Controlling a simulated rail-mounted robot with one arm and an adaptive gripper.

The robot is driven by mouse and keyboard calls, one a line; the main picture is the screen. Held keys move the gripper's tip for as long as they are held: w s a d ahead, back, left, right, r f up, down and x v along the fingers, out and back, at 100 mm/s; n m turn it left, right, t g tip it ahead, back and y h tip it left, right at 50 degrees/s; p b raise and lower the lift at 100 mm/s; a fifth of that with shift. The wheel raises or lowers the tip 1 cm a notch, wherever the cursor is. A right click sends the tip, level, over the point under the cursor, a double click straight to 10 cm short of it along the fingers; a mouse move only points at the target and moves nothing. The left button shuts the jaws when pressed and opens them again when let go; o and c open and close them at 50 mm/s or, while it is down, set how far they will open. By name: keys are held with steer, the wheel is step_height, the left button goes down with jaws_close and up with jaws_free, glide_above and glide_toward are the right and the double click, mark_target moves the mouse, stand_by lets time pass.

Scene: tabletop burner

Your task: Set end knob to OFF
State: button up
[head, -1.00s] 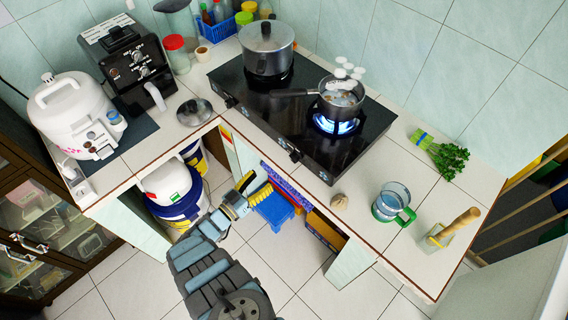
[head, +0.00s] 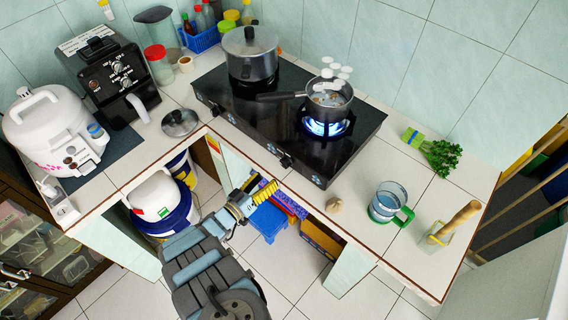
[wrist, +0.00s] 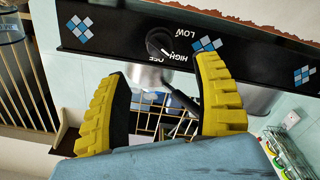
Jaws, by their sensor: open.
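The black stove (head: 350,150) has two front knobs. The right-hand knob (head: 285,160) is on the front edge below the burner with a blue flame (head: 327,127). In the head view my gripper (head: 266,190) is below and left of that knob, under counter height.
A saucepan (head: 328,100) stands over the flame, its handle pointing left. A lidded pot (head: 250,55) stands on the left burner. The other knob (head: 217,109) is further left. A glass mug (head: 390,203) and a round brown item (head: 334,205) are on the counter at right.

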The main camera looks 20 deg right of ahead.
mark_target(282, 165)
steer(key=b+x, duration=0.1)
steer(key=x, duration=0.8)
steer(key=shift+w+d, duration=0.1)
steer(key=shift+d, duration=0.1)
steer(key=c, duration=1.2)
